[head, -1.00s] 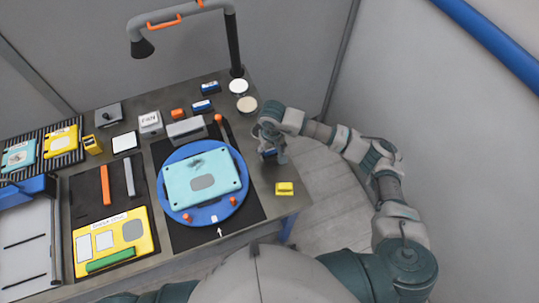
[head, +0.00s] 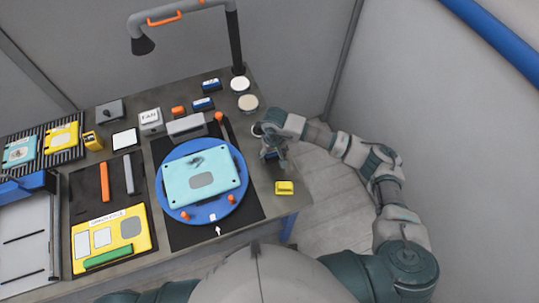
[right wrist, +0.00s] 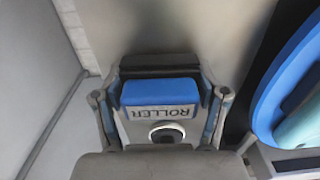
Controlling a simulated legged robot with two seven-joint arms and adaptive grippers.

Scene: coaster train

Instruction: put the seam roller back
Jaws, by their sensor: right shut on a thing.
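My right gripper (head: 271,157) is at the right edge of the workbench, beyond the yellow block. It is shut on the seam roller, a blue and grey block labelled ROLLER. The roller shows large between the two fingers in the right wrist view (right wrist: 160,93), with its label upside down and a dark round spot below it. In the head view only a small blue part of the roller shows under the gripper. I cannot tell whether it touches the bench. My left gripper is not in view.
A yellow block (head: 284,188) lies near the gripper at the bench's right edge. A blue turntable (head: 228,207) bears a light blue panel (head: 203,180). Two blue labelled blocks (head: 203,104) and two round pale-topped things (head: 248,103) stand farther back, by the lamp post (head: 235,45).

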